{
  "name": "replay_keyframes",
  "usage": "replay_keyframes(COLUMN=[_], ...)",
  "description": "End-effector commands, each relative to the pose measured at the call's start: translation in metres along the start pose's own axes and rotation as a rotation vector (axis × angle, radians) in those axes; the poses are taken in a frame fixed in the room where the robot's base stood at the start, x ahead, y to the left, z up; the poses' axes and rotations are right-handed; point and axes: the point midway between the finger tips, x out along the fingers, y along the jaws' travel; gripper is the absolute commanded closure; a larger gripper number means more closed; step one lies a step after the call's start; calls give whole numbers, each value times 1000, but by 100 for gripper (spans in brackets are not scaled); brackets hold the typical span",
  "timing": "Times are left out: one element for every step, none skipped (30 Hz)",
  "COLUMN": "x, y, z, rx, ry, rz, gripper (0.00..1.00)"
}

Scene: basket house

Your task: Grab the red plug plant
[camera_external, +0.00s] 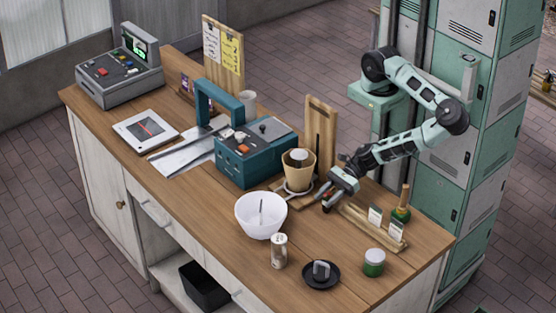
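My gripper (328,196) reaches in from the right, low over the table, and points down and to the left. Its fingers are small and dark here, and I cannot tell whether they are open or shut. A small reddish spot (325,209) shows at the fingertips; I cannot tell whether it is the red plug plant or part of the gripper. No plant is clearly recognisable elsewhere on the table.
Left of my gripper stand a tan pot (297,173) and a white bowl (254,222). A teal machine (236,160) stands behind the bowl.

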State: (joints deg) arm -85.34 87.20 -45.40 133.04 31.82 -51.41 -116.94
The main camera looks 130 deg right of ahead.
Motion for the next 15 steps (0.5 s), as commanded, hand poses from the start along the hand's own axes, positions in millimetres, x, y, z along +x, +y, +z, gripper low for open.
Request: replay_keyframes(x=[6,8,11,13,14,14,14,14,14,14,14,14,14,14,14], y=[0,0,0,0,0,0,0,0,0,0,0,0,0,0,0], z=[2,2,1,1,0,0,0,0,-1,-1,-1,-1,-1,0,0], rx=[0,0,-1,-1,-1,-1,-1,-1,-1,-1,-1,-1,-1,-1,0], ry=[1,1,1,1,1,1,1,1,1,1,1,1,1,1,1], rz=[-1,-1,-1,0,0,0,0,0,0,0,0,0,0,0,0], gripper=[63,63,63,63,63,63,63,63,63,63,63,71,79,88,94])
